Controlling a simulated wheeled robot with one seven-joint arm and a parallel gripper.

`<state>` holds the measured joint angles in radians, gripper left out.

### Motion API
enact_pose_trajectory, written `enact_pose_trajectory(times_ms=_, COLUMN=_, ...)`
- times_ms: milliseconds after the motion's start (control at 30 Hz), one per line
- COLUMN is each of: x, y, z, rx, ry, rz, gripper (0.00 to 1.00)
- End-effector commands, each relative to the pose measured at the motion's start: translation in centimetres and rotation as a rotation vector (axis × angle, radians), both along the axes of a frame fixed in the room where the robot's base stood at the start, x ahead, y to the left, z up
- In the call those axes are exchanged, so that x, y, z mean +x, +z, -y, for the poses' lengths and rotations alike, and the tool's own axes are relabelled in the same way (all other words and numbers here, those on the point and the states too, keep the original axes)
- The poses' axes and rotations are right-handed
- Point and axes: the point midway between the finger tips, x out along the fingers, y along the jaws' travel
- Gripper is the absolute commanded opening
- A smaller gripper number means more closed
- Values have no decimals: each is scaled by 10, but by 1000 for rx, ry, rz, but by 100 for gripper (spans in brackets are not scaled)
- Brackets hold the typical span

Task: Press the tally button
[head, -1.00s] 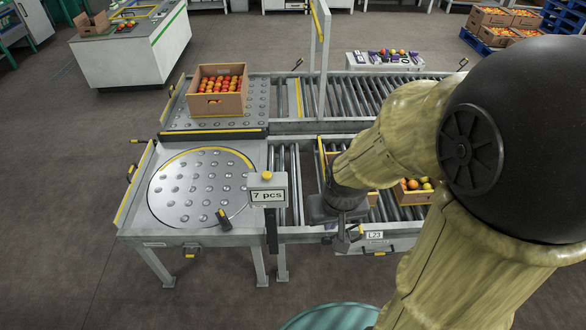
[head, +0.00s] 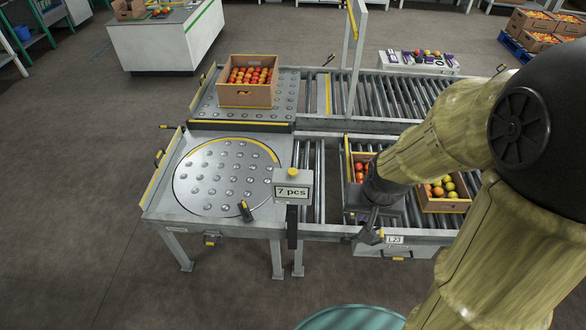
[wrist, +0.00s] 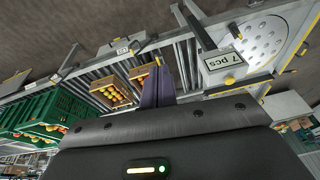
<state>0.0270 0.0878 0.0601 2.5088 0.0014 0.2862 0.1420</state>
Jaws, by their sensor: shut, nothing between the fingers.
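The tally button (head: 293,172) is a small yellow cap on top of a grey box with a "7 pcs" display (head: 292,191), on a post at the front edge of the conveyor. In the wrist view the yellow button (wrist: 230,80) shows beside the display (wrist: 222,60), to the right of my fingers. My gripper (head: 369,236) is right of the box in the head view, apart from it, over the front edge of the roller lane. In the wrist view its dark fingers (wrist: 158,90) are together and empty. The wrist partly hides the lane behind it.
Another carton (head: 247,97) stands behind.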

Motion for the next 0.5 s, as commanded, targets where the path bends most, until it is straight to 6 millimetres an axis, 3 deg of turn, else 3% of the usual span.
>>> enact_pose_trajectory(times_ms=100, x=37, y=7, z=-15, rx=71, ry=-132, rz=21, gripper=0)
enact_pose_trajectory(times_ms=500, x=155, y=-5, z=-99, rx=537, ry=-730, rz=34, gripper=0)
